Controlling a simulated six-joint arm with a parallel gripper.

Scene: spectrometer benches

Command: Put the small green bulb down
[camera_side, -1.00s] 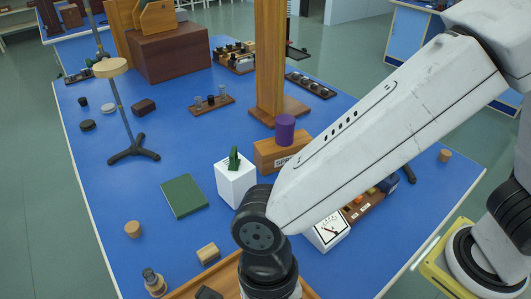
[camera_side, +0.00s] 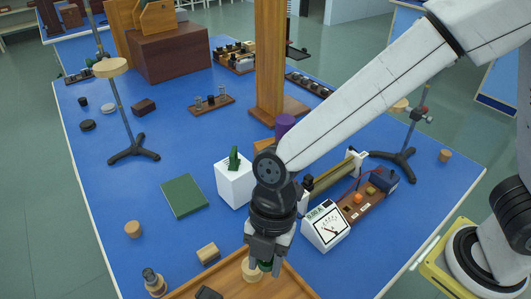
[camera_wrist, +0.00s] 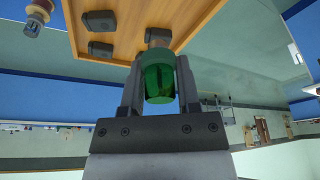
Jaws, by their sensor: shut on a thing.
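My gripper (camera_side: 262,260) hangs over the wooden tray (camera_side: 290,283) at the bottom of the side view. It is shut on the small green bulb (camera_side: 265,267), of which only a little shows there. In the wrist view the green bulb (camera_wrist: 158,82) is a clear green glass piece between my two fingers (camera_wrist: 158,75). A greyish stub shows beyond its far end; I cannot tell whether it belongs to the bulb. The wooden tray (camera_wrist: 190,15) lies beyond it. A pale round piece (camera_side: 251,271) is beside the gripper; whether they touch is unclear.
Dark blocks (camera_wrist: 101,20) sit in the tray. A white block (camera_side: 236,185) with a green object on top and a meter (camera_side: 325,227) stand nearby. Blue bench is clear around the green book (camera_side: 184,196).

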